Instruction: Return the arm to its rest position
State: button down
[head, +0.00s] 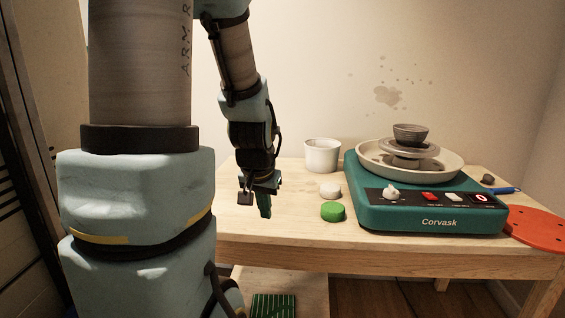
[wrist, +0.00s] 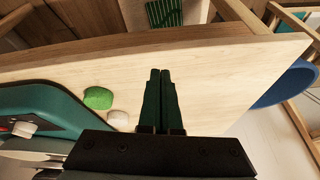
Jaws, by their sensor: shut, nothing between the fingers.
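My gripper (head: 264,205) hangs at the end of my arm over the left part of the wooden table (head: 290,225). Its green fingers point down and are together, with nothing between them. In the wrist view the closed fingers of my gripper (wrist: 160,75) lie over bare tabletop (wrist: 215,65). How far the fingertips are above the wood is hard to tell.
Right of my gripper are a green sponge-like piece (head: 333,211), a pale round piece (head: 330,190) and a white cup (head: 322,155). A teal pottery wheel (head: 430,205) carries a grey bowl (head: 410,134). An orange disc (head: 538,229) lies far right. A blue object (wrist: 290,85) is beyond the table edge.

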jog(key=s+a+f+n+g, duration=0.1)
jog(key=s+a+n+g, duration=0.2)
jog(key=s, duration=0.5)
notch_tip(320, 180, up, 13)
jog(key=p, duration=1.3)
jog(key=shift+w+d+m, duration=0.15)
jog(key=shift+w+m, duration=0.15)
jog(key=shift+f, duration=0.1)
